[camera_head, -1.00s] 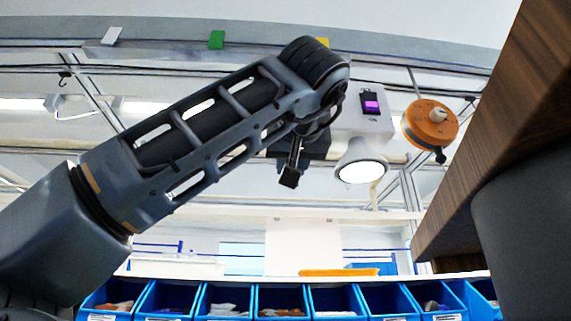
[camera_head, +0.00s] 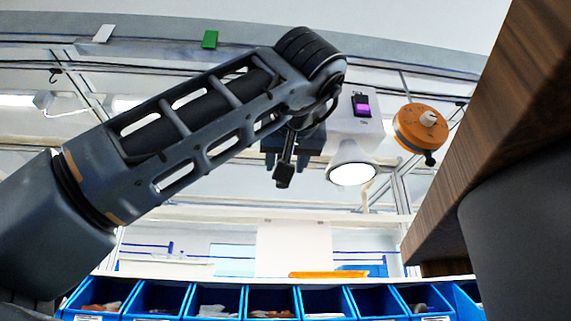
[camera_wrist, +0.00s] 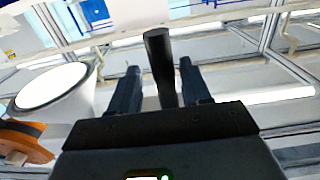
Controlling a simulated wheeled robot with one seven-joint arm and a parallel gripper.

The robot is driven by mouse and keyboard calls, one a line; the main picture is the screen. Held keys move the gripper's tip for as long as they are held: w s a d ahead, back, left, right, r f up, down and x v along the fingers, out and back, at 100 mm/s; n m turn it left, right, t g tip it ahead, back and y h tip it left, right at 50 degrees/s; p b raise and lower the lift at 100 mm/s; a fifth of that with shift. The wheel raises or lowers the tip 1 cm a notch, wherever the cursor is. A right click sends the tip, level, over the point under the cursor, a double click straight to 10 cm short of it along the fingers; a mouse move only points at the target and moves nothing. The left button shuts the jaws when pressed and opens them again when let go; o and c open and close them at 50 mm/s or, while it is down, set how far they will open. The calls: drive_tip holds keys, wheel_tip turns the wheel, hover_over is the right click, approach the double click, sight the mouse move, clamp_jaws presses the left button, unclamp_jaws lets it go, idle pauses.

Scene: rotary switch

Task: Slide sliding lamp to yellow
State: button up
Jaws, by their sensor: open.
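The sliding lamp has a white box with a purple-lit switch (camera_head: 361,104) and a glowing round shade (camera_head: 352,173). The shade also shows at the left of the wrist view (camera_wrist: 52,86). A dark handle (camera_head: 283,181) sticks out beside the lamp. My gripper (camera_head: 285,160) is at this handle, left of the shade and partly hidden behind my arm. In the wrist view my gripper (camera_wrist: 158,72) is open, with the dark handle (camera_wrist: 159,50) between its fingers; I cannot tell if they touch. The yellow mark is hidden now.
A white mark (camera_head: 103,34) and a green mark (camera_head: 210,39) sit on the upper rail to the left. An orange rotary knob (camera_head: 421,128) is right of the lamp. A brown wooden panel (camera_head: 490,125) fills the right side. Blue bins (camera_head: 215,302) line the bottom.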

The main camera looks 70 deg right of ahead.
drive_tip(key=b+v, duration=0.1)
drive_tip(key=v, duration=0.5)
drive_tip(key=shift+s+a, duration=0.15)
idle(0.3)
